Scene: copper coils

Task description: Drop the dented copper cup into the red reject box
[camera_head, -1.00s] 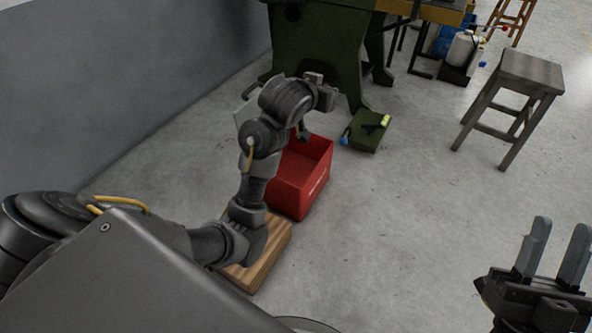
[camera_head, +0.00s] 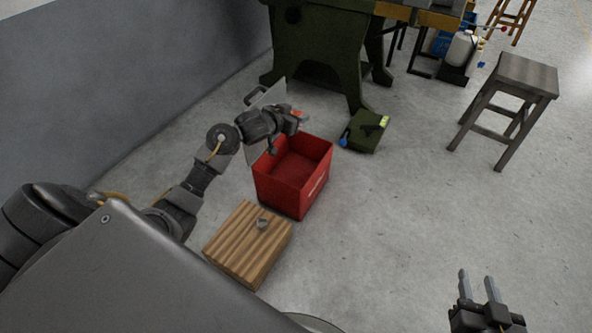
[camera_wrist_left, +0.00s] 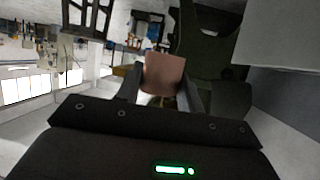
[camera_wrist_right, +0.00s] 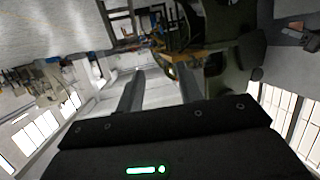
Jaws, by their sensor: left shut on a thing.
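My left gripper (camera_head: 297,118) is shut on the copper cup (camera_head: 298,113), which shows only as a small reddish patch in the head view. In the left wrist view the cup (camera_wrist_left: 163,72) sits between the two fingers; I cannot make out a dent. The red reject box (camera_head: 281,192) stands on the floor, open at the top, and its visible inside looks empty. In the head view the left gripper appears at the box's far edge, apparently above it. My right gripper (camera_head: 478,285) is open and empty at the lower right, far from the box.
A slatted wooden platform (camera_head: 232,248) with a small grey ring-like thing (camera_head: 263,223) on it stands in front of the box. A green case (camera_head: 364,132), a green machine base (camera_head: 318,40) and a stool (camera_head: 527,75) stand beyond. The floor right of the box is clear.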

